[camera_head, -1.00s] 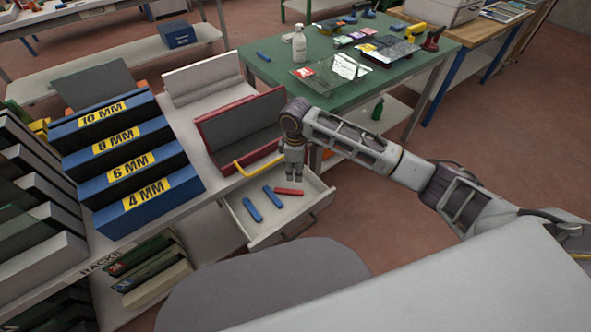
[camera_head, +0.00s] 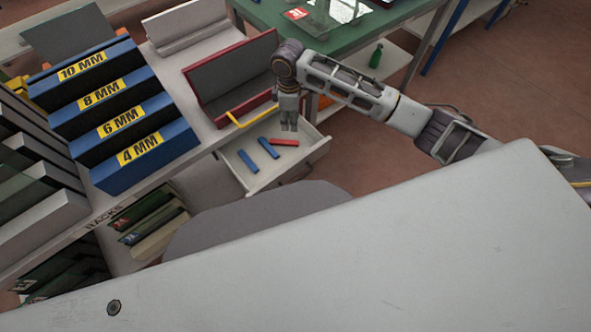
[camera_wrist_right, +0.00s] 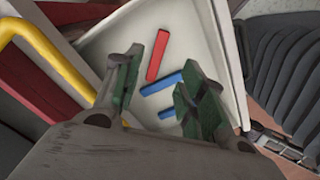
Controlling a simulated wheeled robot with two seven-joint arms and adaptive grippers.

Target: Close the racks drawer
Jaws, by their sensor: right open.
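A white drawer (camera_head: 302,154) stands pulled out below the bench in the head view, with two blue bars (camera_head: 248,161) and one red bar (camera_head: 284,142) in it. I cannot tell for certain that it is the racks drawer. A RACKS label (camera_head: 103,217) is on the shelf edge at the lower left. My right gripper (camera_head: 288,124) points down over the far part of the drawer. In the right wrist view its two fingers (camera_wrist_right: 160,88) are apart, with the drawer floor (camera_wrist_right: 208,48) and bars beyond them. Contact with the drawer cannot be told. My left gripper is not in view.
A red-framed tray (camera_head: 277,46) with a yellow handle (camera_head: 250,118) sits on the bench behind the drawer. Blue thickness-labelled racks (camera_head: 150,170) stand to its left. A green table (camera_head: 262,14) is behind. A grey rounded surface (camera_head: 262,208) lies close in front of the drawer.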

